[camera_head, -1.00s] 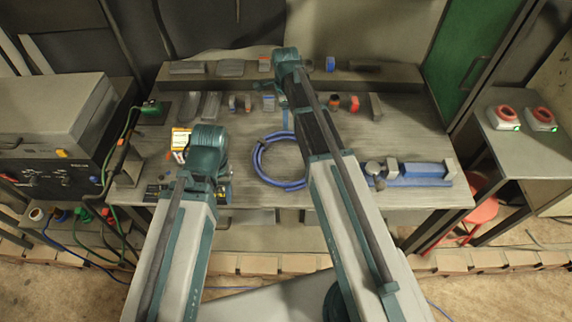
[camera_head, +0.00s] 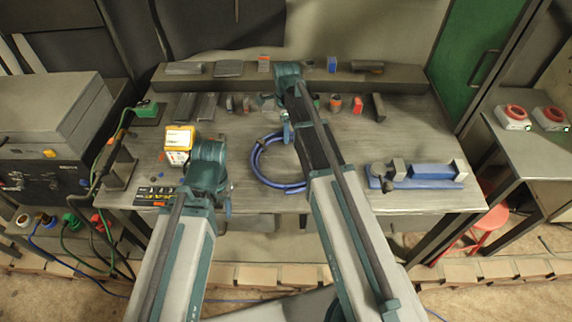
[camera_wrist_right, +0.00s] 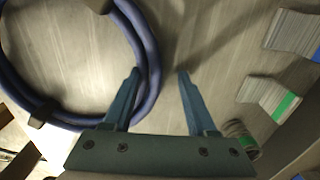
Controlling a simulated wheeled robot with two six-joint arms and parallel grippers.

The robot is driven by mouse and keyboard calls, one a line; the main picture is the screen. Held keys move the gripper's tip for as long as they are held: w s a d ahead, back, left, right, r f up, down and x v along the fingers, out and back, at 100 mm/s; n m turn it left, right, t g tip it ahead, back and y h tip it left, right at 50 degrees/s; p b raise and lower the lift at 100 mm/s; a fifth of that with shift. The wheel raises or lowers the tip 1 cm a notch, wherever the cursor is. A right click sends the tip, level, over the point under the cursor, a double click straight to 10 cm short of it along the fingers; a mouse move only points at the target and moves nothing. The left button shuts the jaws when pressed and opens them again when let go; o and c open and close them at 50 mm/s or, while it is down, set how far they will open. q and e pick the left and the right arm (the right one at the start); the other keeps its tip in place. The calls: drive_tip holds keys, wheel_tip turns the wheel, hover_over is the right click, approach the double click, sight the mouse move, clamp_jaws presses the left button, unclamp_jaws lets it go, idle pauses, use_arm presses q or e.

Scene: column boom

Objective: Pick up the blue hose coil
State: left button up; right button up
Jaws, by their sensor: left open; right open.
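The blue hose coil (camera_head: 256,168) lies flat on the workbench, right of the yellow box. My right arm hides its right part in the head view. My right gripper (camera_head: 287,128) is open over the coil's far right side. In the right wrist view, the coil's tube (camera_wrist_right: 150,62) passes between the open fingers of this gripper (camera_wrist_right: 159,73), close to the left finger. Whether the fingers reach down around the tube, I cannot tell. Dark bands (camera_wrist_right: 44,112) wrap the coil. My left gripper (camera_head: 228,192) is open near the bench's front edge, left of the coil.
The workbench (camera_head: 330,200) has a yellow-white box (camera_head: 178,144) at left and a blue vise-like fixture (camera_head: 425,176) at right. Several small parts line the back. A grey machine (camera_head: 50,110) stands left. A side table (camera_head: 528,150) with two red-topped devices stands right.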

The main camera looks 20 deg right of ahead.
clamp_jaws()
use_arm(q)
drive_tip(key=shift+r, duration=0.15)
use_arm(e)
drive_tip(key=shift+r, duration=0.15)
idle(0.4)
